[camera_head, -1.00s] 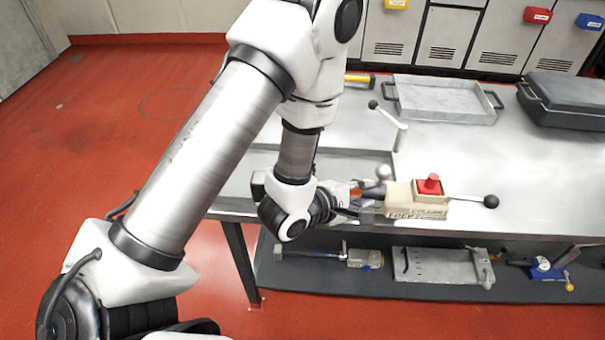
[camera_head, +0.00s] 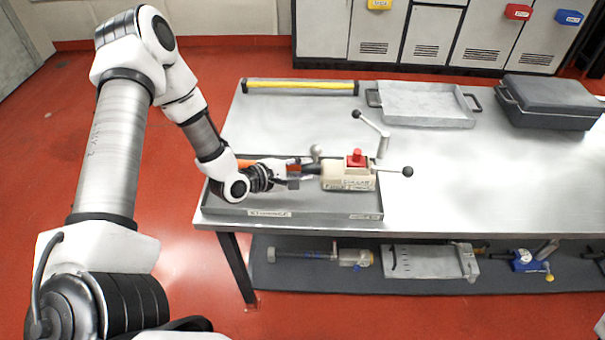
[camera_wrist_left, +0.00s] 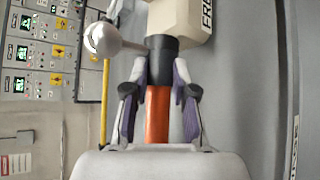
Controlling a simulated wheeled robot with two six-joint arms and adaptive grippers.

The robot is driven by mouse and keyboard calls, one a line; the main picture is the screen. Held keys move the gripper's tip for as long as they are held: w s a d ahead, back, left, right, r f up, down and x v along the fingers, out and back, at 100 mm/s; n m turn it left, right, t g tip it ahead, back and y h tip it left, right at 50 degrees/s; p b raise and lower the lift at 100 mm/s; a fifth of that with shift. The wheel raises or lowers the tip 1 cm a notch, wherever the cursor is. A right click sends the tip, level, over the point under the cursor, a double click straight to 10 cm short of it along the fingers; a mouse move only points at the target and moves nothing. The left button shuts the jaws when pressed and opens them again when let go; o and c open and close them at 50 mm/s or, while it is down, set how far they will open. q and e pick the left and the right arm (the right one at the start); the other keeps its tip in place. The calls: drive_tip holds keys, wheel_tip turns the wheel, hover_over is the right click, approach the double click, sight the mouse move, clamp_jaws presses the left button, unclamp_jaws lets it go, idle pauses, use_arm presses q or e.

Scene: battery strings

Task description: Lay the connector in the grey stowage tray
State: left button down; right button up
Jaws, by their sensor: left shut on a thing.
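The connector (camera_head: 347,175) has a beige body, a red button on top, a black collar and an orange rear part, with black- and grey-knobbed levers around it. In the left wrist view its beige end (camera_wrist_left: 180,18) points away from me. The grey stowage tray (camera_head: 225,208) lies at the table's front left corner, with labels on its front wall. My left gripper (camera_head: 298,172) is shut on the connector near the collar and orange part, and its fingers (camera_wrist_left: 158,100) show on both sides in the wrist view. The connector is over the tray, roughly level; I cannot tell whether it touches it.
A yellow bar (camera_head: 300,86) lies at the table's back left. A shallow handled metal tray (camera_head: 425,118) and a dark case (camera_head: 548,117) stand at the back. The table's right part (camera_head: 480,190) is clear. Tools lie on the lower shelf (camera_head: 370,286).

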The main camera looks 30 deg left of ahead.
use_arm(q)
drive_tip(key=shift+d+f, duration=0.1)
drive_tip(key=shift+f, duration=1.45)
drive_tip(key=c, duration=0.9)
unclamp_jaws()
drive_tip(key=shift+s, duration=0.1)
drive_tip(key=shift+c, duration=0.2)
